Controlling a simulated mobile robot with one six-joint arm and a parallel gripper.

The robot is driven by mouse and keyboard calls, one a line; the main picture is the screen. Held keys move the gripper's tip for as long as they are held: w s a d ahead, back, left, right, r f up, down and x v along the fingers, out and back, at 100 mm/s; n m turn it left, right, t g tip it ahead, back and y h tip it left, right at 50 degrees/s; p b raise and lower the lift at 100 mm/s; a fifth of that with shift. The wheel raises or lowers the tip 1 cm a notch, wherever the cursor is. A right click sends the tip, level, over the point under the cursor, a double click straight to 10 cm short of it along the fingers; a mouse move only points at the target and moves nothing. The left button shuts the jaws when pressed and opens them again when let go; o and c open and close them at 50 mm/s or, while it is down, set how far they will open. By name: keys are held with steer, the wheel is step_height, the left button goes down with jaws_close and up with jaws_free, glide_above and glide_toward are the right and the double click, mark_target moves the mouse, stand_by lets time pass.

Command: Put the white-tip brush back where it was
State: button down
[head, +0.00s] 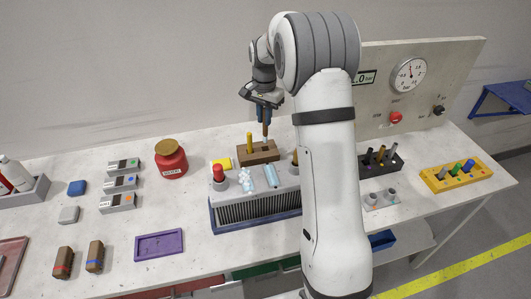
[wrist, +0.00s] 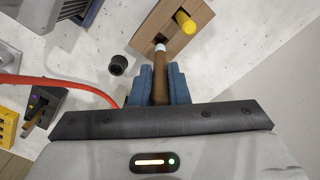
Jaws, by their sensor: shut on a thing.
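My gripper (head: 264,115) is shut on the white-tip brush (wrist: 160,72), which has a brown handle; the brush also shows below the jaws in the head view (head: 266,129). The brush is held upright, with its white tip (wrist: 160,48) pointing down. The tip is over the brown wooden block (head: 258,155), close to a dark hole (wrist: 159,39) in the wrist view. I cannot tell whether the tip has entered it. A yellow peg-like piece (head: 249,142) stands in the other end of the block and also shows in the wrist view (wrist: 186,22).
A grey finned unit (head: 257,210) with a red-topped part stands just in front of the block. A small black cup (wrist: 118,64) and a red cable (wrist: 60,81) lie near my gripper.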

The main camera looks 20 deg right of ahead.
mark_target(264, 136)
step_height(264, 136, down, 8)
steer(key=shift+r+p, duration=0.1)
steer(key=shift+p, duration=0.7)
steer(key=shift+f, duration=0.3)
steer(key=shift+f, duration=0.1)
steer(key=shift+f, duration=0.15)
steer(key=c, duration=1.4)
jaws_free()
